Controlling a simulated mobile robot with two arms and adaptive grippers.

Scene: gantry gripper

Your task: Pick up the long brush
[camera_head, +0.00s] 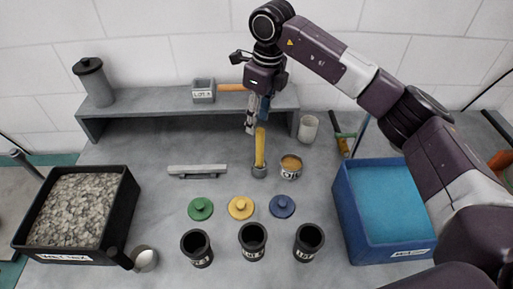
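My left gripper is not in view.
A blue bin (351,211) is right, a black gravel tray (119,213) left. Coloured lids and black cups (252,241) stand in front.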

